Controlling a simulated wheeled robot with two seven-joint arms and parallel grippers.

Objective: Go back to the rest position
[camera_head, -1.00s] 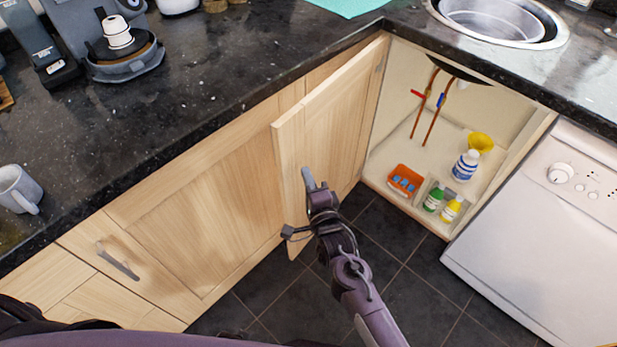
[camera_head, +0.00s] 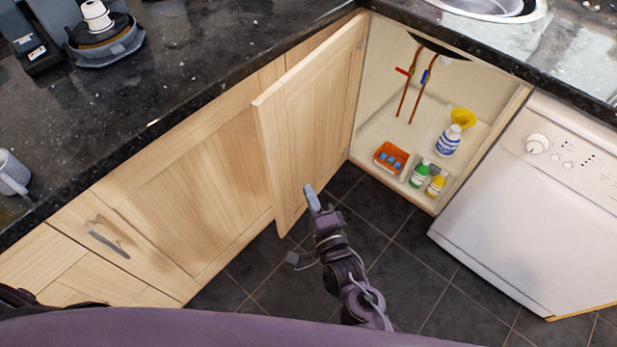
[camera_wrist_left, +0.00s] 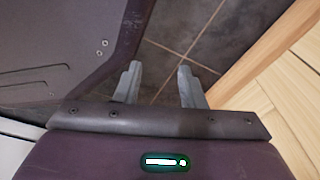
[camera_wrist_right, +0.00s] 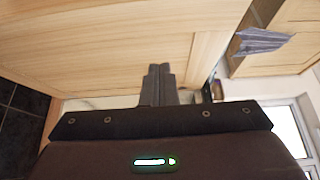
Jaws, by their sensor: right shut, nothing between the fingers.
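My right gripper (camera_head: 311,198) is in front of the open cabinet door (camera_head: 315,115), near its lower part, apart from its handle side as far as I can tell. In the right wrist view its two fingers (camera_wrist_right: 158,72) are together with nothing between them, and the wooden door panel fills the background. My left gripper (camera_wrist_left: 160,82) shows only in the left wrist view. Its two fingers are apart and empty, above the dark tiled floor and beside my own purple body.
The open cabinet holds an orange box (camera_head: 391,157), a blue-white bottle (camera_head: 447,141), a green bottle (camera_head: 420,173) and a yellow bottle (camera_head: 436,185). A white dishwasher (camera_head: 520,220) stands right. The granite counter (camera_head: 180,80) carries a mug (camera_head: 12,172). Dark floor (camera_head: 410,260) is clear.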

